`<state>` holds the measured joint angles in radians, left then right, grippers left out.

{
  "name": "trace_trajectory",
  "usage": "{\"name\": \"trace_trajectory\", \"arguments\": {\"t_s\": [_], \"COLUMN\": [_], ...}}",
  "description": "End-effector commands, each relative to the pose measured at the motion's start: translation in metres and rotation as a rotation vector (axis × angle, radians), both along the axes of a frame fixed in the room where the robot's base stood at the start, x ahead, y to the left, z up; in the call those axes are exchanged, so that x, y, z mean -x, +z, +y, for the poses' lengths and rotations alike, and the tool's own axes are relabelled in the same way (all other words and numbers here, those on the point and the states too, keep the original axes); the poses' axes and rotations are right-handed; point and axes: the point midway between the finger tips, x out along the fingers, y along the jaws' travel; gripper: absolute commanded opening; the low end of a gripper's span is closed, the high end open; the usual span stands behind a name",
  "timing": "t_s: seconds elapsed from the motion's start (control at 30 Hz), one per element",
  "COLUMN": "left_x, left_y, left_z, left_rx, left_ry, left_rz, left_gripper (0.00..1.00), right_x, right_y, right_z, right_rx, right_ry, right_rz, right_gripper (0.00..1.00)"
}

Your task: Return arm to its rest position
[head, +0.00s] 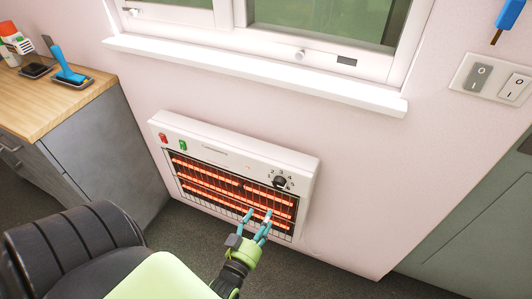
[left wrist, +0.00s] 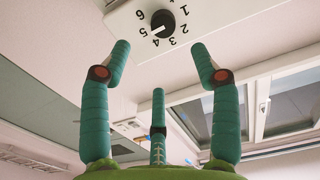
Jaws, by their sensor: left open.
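My left gripper (head: 259,216) has teal fingers on a green and black wrist. It is in front of the lower right part of a white wall heater (head: 232,150) with glowing orange bars. In the left wrist view the fingers (left wrist: 160,50) are spread, with nothing between them. The heater's black knob (head: 279,182), ringed by numbers, is above the fingers in the head view. The knob also shows in the left wrist view (left wrist: 162,24), beyond the fingertips and apart from them. My right gripper is not in view.
A grey cabinet with a wooden top (head: 62,85) stands at the left, holding a blue-handled item (head: 68,70) and bottles. A white windowsill (head: 255,72) juts out above the heater. Light switches (head: 495,80) are at the upper right. Dark floor lies below.

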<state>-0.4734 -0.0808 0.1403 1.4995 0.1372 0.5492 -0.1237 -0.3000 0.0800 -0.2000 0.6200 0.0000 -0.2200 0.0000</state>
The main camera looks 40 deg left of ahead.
Motion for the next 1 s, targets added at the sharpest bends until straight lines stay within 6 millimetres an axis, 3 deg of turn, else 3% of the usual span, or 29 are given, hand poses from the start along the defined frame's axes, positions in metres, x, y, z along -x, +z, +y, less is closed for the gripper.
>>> {"name": "trace_trajectory", "arguments": {"t_s": [0.67, 0.77, 0.83, 0.93, 1.0], "left_x": [0.004, 0.006, 0.012, 0.034, 0.06], "left_y": [-0.005, -0.03, -0.063, -0.126, -0.172], "left_z": [-0.003, -0.012, -0.025, -0.048, -0.063], "left_rx": [0.003, 0.019, 0.037, 0.066, 0.08], "left_ry": [-0.005, -0.033, -0.071, -0.141, -0.193], "left_rz": [0.014, 0.086, 0.186, 0.388, 0.548], "left_gripper": [0.62, 0.62, 0.62, 0.62, 0.62], "right_x": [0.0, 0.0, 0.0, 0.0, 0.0], "right_y": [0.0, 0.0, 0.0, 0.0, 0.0], "right_z": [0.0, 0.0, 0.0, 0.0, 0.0], "right_rx": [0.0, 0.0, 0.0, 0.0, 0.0], "right_ry": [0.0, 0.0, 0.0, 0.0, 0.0], "right_rz": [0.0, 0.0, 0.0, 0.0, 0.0], "right_gripper": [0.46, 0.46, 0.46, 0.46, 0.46]}}
